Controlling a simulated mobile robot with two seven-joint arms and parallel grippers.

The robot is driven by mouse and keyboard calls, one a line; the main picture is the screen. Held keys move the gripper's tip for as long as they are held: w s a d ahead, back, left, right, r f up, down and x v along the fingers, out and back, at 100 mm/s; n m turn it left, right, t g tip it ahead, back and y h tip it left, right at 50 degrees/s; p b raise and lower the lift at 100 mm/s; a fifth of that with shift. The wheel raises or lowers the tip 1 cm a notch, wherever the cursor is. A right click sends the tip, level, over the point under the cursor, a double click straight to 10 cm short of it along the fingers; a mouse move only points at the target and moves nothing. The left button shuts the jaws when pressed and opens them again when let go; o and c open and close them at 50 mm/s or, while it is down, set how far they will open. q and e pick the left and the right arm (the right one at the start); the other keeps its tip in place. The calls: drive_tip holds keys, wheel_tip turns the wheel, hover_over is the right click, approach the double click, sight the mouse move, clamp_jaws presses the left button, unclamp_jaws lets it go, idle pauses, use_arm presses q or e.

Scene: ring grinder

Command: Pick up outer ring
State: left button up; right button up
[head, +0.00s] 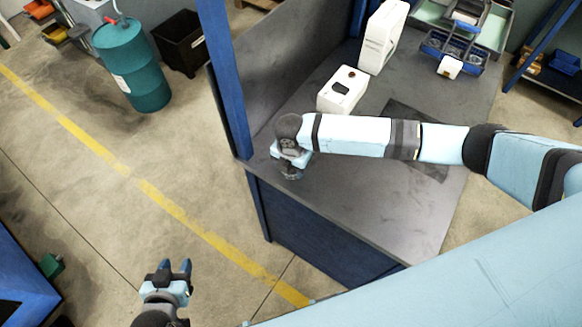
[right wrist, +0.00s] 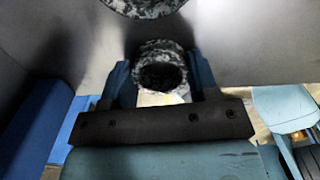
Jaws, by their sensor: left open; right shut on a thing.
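My right gripper (right wrist: 160,80) is shut on the outer ring (right wrist: 160,48), a speckled grey-black ring with a dark opening. The ring sits between its two blue fingers in the right wrist view. In the head view my right gripper (head: 290,165) is low at the near left corner of the grey table, and a small dark part of the ring shows below it. I cannot tell whether the ring touches the table. My left gripper (head: 175,270) is open and empty over the floor, left of the table.
A second speckled round shape (right wrist: 143,6) is cut off at the top of the right wrist view. The grey table (head: 350,215) has a blue post (head: 225,80) at its left edge. White containers (head: 342,90) and blue bins (head: 452,50) stand further back. The near tabletop is clear.

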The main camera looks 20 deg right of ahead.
drive_tip(key=shift+r, duration=0.15)
wheel_tip(320, 180, up, 20)
drive_tip(key=b, duration=0.2)
drive_tip(key=d+m, duration=0.5)
drive_tip(key=m, duration=0.8)
drive_tip(key=s+d+r+m+p, duration=0.1)
drive_tip(key=d+m, duration=0.3)
drive_tip(key=m, duration=0.9)
drive_tip(key=shift+s+d+r+m+p, duration=0.3)
drive_tip(key=shift+d+m, duration=0.1)
drive_tip(key=shift+d, duration=0.1)
